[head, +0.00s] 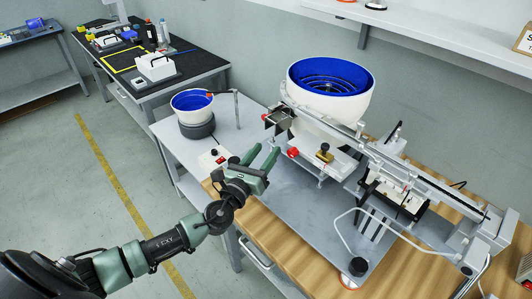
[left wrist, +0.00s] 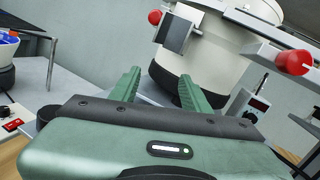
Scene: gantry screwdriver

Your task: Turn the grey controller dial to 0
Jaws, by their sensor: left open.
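A small grey controller box (left wrist: 250,102) with a red display shows in the left wrist view, at the right behind the bowl feeder. A small round knob sits low on its face; its setting is too small to read. I cannot make this box out in the head view. My left gripper (head: 262,155) is open and empty, in front of the large white bowl feeder (head: 328,106). In the left wrist view its two green fingers (left wrist: 158,82) stand apart before the feeder's white body, left of the controller box. My right gripper is not in view.
A small blue-lined bowl (head: 192,101) and a white box with a red switch (head: 213,158) stand left of my gripper. Red knobs (left wrist: 293,62) stick out near the feeder. A long metal rail (head: 420,172) runs to the right. The grey plate's front (head: 300,215) is clear.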

